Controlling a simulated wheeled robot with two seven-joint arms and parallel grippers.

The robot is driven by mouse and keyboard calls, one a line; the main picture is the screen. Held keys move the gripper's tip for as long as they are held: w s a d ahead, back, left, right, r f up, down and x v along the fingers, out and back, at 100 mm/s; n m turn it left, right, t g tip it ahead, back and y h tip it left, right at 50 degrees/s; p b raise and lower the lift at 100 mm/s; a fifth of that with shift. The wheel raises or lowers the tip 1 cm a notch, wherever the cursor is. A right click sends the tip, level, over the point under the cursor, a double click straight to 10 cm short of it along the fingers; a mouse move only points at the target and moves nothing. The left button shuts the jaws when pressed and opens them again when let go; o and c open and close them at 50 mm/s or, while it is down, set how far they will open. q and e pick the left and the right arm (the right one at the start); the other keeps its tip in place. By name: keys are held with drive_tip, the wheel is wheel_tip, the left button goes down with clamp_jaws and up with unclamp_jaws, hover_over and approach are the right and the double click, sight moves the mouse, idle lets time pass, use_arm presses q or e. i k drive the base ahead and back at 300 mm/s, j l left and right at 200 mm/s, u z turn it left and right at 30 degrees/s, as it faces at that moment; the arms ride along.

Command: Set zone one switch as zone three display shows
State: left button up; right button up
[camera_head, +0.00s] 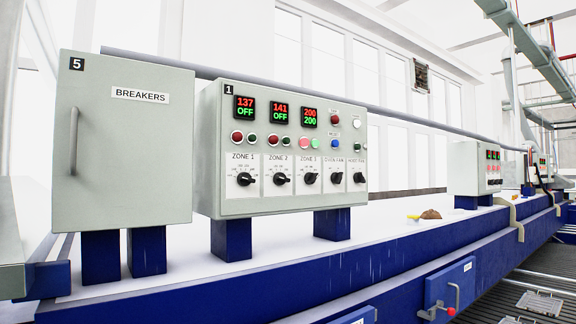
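A grey control panel marked 1 (330,200) stands mid-left. Its zone one switch (245,179) is a black rotary knob on a white label plate; its exact setting is too small to read. The zone one display (244,108) above it reads 137 in red over OFF in green. The zone two display (279,113) reads 141 over OFF, above its own knob (281,179). The zone three display (309,117) reads 200 in red over 200 in green, above the zone three knob (309,179). Neither gripper is in view.
A closed grey breaker cabinet (130,160) with a vertical handle stands left of the panel. Oven fan (336,179) and hood fan (359,177) knobs sit right of zone three. Both boxes stand on blue posts over a blue beam (220,295). A smaller panel (466,170) is farther right.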

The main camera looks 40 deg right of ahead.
sight(246, 179)
drive_tip(key=z, duration=1.25)
